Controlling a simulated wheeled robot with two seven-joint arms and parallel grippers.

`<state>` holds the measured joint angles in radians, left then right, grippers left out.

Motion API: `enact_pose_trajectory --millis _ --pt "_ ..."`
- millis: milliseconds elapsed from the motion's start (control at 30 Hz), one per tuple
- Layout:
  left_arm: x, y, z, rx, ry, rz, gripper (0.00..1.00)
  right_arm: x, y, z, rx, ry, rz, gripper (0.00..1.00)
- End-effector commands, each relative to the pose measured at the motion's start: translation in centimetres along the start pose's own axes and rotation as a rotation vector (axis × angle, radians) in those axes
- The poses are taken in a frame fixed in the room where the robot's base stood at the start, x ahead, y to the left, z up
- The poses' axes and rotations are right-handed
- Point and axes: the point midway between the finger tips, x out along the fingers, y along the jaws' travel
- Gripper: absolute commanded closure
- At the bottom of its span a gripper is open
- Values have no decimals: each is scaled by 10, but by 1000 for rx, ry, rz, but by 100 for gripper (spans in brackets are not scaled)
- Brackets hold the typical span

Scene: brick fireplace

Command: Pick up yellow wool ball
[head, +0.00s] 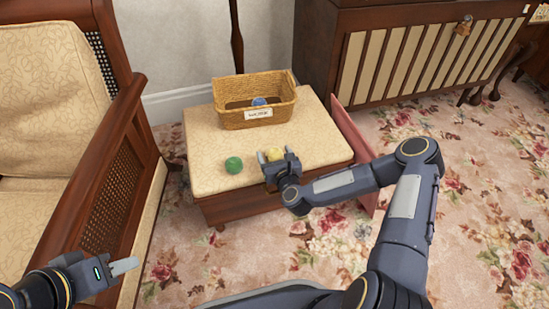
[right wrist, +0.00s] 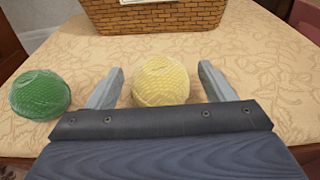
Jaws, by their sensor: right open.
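The yellow wool ball (head: 275,154) rests on the cushioned top of a low footstool. In the right wrist view the yellow ball (right wrist: 161,81) sits between the two fingers of my right gripper (right wrist: 160,85), with a gap on each side. My right gripper (head: 276,158) is open around it in the head view. My left gripper (head: 110,270) is at the lower left, away from the stool and over the floor near the armchair; its jaw opening is unclear.
A green wool ball (head: 234,165) lies left of the right gripper. A labelled wicker basket (head: 270,117) holding a blue ball (head: 259,102) stands at the back of the footstool (head: 210,150). A wooden armchair (head: 105,150) is at left, a slatted cabinet (head: 400,60) behind right.

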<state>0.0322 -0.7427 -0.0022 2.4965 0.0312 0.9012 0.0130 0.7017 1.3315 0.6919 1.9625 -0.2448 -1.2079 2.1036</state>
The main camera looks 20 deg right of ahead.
Motion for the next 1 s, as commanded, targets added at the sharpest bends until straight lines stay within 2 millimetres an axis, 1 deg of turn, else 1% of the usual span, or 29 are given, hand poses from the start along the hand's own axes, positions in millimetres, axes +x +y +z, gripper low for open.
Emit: enact_pose_trajectory --millis 67,233,267,600,867,1000 --pt "1 0 0 0 0 0 64 3 0 0 0 0 -1 24" --pt "0 0 0 0 0 0 64 2 0 0 0 1 -1 24" --pt "0 0 0 0 0 0 64 2 0 0 0 1 -1 27" --pt "0 0 0 0 0 0 64 2 0 0 0 1 0 71" --pt "0 0 0 0 0 0 64 2 0 1 0 1 0 72" --pt "-4 2 -2 0 0 0 64 0 0 10 -1 0 0 73"
